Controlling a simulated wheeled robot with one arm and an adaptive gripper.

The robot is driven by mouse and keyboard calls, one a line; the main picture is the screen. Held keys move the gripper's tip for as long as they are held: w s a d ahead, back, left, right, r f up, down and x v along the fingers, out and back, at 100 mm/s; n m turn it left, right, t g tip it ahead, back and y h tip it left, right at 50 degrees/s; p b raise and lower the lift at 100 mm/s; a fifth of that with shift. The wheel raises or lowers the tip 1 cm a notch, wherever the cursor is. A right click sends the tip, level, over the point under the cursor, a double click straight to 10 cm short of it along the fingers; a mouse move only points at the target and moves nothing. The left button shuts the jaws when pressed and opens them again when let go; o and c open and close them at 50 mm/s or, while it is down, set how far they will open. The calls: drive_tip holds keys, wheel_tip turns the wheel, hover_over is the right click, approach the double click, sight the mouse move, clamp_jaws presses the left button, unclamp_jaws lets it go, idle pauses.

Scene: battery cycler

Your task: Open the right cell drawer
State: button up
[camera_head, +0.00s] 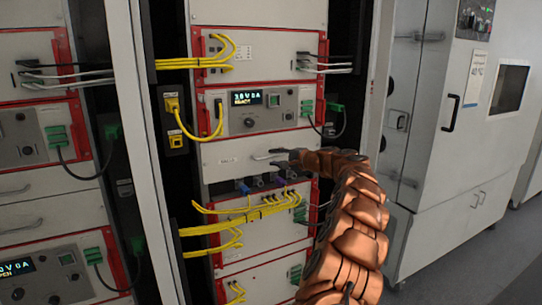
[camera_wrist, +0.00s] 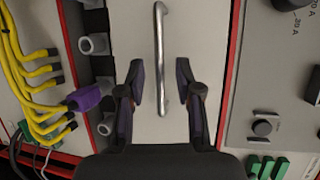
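The right cell drawer (camera_head: 228,160) is a plain light panel in the right rack, below the display module. It looks flush with the rack, and its front fills the middle of the wrist view (camera_wrist: 148,45). Its metal bar handle (camera_head: 262,157) shows as a long bar in the wrist view (camera_wrist: 159,50). My gripper (camera_head: 284,158) is at the right end of the handle. In the wrist view my gripper (camera_wrist: 163,85) is open, with one dark finger on each side of the handle's near end. Gaps show between the bar and both fingers.
Yellow cables (camera_head: 245,215) and grey and purple connectors (camera_head: 262,181) sit just below the drawer. The display module (camera_head: 255,110) is just above. A left rack (camera_head: 45,145) has similar drawers. A white chamber (camera_head: 460,130) stands at the right.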

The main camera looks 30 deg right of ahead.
drive_tip(key=shift+p+x, duration=0.3)
drive_tip(key=shift+x, duration=0.95)
clamp_jaws()
drive_tip(key=shift+f, duration=0.1)
